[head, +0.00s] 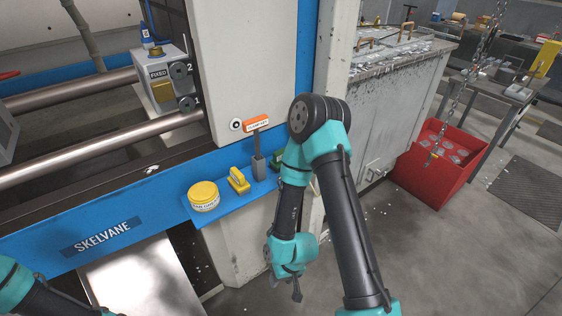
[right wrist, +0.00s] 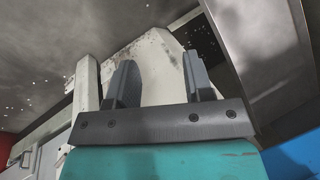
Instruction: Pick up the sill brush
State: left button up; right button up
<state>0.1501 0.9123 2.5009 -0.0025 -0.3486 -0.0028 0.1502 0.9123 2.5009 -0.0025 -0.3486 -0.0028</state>
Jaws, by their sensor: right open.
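The brush does not show in that view. Part of my left arm shows at the bottom left of the head view, but its gripper is out of frame.
A round yellow tin (head: 203,195) stands left of the block. A red bin (head: 437,168) stands on the floor at right.

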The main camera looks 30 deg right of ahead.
jog(key=o, duration=0.8)
jog(key=shift+o, duration=0.2)
jog(key=w+d+r+n+t, duration=0.1)
jog(key=w+d+r, duration=0.35)
jog(key=r, duration=0.35)
jog(key=w+d+r+n+t, duration=0.1)
jog(key=w+d+r, duration=0.2)
jog(key=w+r, duration=0.35)
jog(key=w+d+r+h, duration=0.1)
jog(key=d+r, duration=0.3)
jog(key=r, duration=0.5)
jog(key=w+d+r+n+t+h, duration=0.1)
jog(key=d+r+h, duration=0.1)
jog(key=d+r, duration=0.3)
notch_tip(320, 180, up, 4)
jog(key=shift+d+n+t, duration=0.15)
jog(key=shift+n+t, duration=0.15)
jog(key=w, duration=0.2)
jog(key=w+a, duration=0.1)
jog(key=w, duration=0.5)
jog(key=shift+a, duration=0.15)
